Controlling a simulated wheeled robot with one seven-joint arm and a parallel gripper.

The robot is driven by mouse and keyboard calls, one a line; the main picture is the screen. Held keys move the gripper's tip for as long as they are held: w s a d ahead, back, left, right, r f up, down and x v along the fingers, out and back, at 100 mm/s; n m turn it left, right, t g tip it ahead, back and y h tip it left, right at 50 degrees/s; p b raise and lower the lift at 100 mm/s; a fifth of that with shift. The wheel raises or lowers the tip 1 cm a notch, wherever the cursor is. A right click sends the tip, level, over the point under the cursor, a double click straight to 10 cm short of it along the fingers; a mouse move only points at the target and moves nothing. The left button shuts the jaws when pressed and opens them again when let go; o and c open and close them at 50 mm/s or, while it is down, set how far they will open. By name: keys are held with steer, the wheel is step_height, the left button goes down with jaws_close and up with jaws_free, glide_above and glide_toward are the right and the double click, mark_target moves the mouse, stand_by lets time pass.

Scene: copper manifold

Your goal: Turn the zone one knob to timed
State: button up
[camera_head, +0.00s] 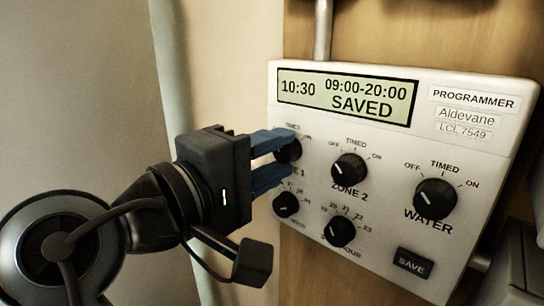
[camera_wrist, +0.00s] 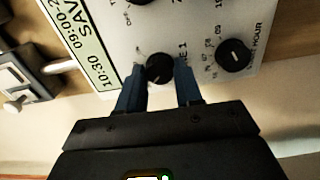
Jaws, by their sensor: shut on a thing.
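The zone one knob (camera_head: 290,151) is a round black knob at the left of the white programmer (camera_head: 468,82), with "TIMED" printed above it and part of its label covered by my fingers. My gripper (camera_head: 286,158) comes from the left, its two blue fingers on either side of this knob and shut on it. In the wrist view, the knob (camera_wrist: 159,67) sits between the blue fingertips (camera_wrist: 160,82). Its pointer setting is too small and partly hidden to tell. The display (camera_head: 347,103) reads 10:30, 09:00-20:00, SAVED.
The zone 2 knob (camera_head: 349,168) and water knob (camera_head: 435,198) are to the right. Two hour knobs, left (camera_head: 286,206) and right (camera_head: 340,230), sit below, close to my lower finger. A SAVE button (camera_head: 412,262) is at lower right. A pipe (camera_head: 323,30) rises above the panel.

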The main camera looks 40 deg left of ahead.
steer(key=shift+f, duration=0.15)
steer(key=m+b, duration=0.4)
steer(key=shift+f+m+b, duration=0.1)
steer(key=shift+m+b, duration=0.2)
steer(key=shift+m, duration=0.1)
steer(key=shift+m+b, duration=1.4)
steer(key=shift+m, duration=0.4)
steer(key=o, duration=1)
steer(key=shift+r, duration=0.2)
steer(key=shift+o, duration=0.2)
steer(key=shift+s, duration=0.15)
steer(key=s+b, duration=0.1)
steer(key=s, duration=0.6)
steer(key=shift+s+a, duration=0.3)
steer(key=shift+a, duration=0.05)
